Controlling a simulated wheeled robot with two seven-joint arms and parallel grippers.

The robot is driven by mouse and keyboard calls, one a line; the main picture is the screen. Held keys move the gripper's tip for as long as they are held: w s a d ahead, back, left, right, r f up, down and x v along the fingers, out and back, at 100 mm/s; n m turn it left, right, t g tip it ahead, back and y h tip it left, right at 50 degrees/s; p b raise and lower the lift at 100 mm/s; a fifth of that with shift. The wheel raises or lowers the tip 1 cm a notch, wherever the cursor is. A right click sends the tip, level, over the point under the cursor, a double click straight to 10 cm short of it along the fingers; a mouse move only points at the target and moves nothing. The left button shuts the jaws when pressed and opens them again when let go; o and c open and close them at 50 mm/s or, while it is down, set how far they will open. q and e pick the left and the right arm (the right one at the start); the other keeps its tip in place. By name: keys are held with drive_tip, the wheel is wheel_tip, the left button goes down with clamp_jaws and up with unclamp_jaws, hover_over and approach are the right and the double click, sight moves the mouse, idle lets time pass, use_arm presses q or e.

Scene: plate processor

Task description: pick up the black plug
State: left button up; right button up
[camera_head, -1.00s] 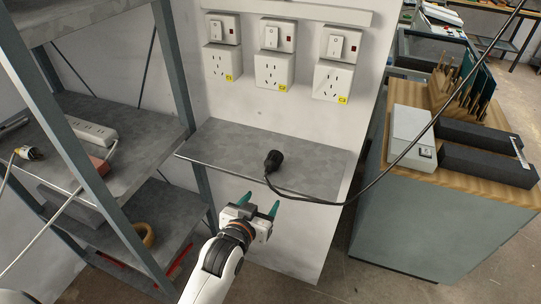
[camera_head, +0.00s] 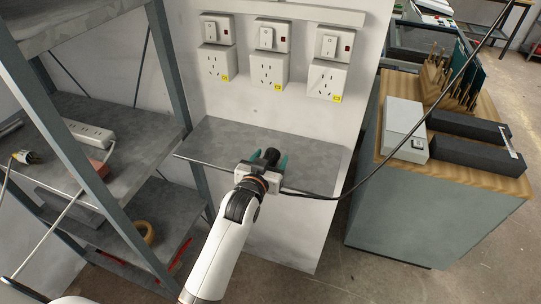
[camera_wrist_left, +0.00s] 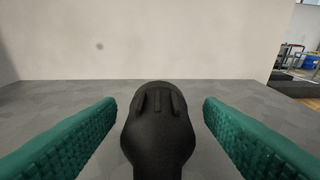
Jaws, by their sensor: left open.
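The black plug (camera_head: 271,156) lies on the grey shelf (camera_head: 225,138) below the wall sockets. Its cable runs off to the right and upward. My left gripper (camera_head: 269,161) is at the plug with its green fingers on either side of it. In the left wrist view, the plug (camera_wrist_left: 158,135) stands between the two open fingers (camera_wrist_left: 160,130), with a gap on each side. The gripper hides part of the plug in the head view. My right gripper is not in view.
Three sockets with switches (camera_head: 268,68) are on the white wall panel above the shelf. A metal rack (camera_head: 165,75) stands at the left with a white power strip (camera_head: 90,133). A wooden-topped cabinet (camera_head: 440,205) stands at the right. The shelf around the plug is clear.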

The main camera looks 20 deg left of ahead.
use_arm(q)
drive_tip(key=shift+w+f, duration=0.15)
drive_tip(key=shift+w, duration=0.35)
drive_tip(key=shift+w+f, duration=0.15)
drive_tip(key=shift+w, duration=0.35)
drive_tip(key=shift+a, duration=0.1)
drive_tip(key=shift+s, duration=0.1)
drive_tip(key=c, duration=1.1)
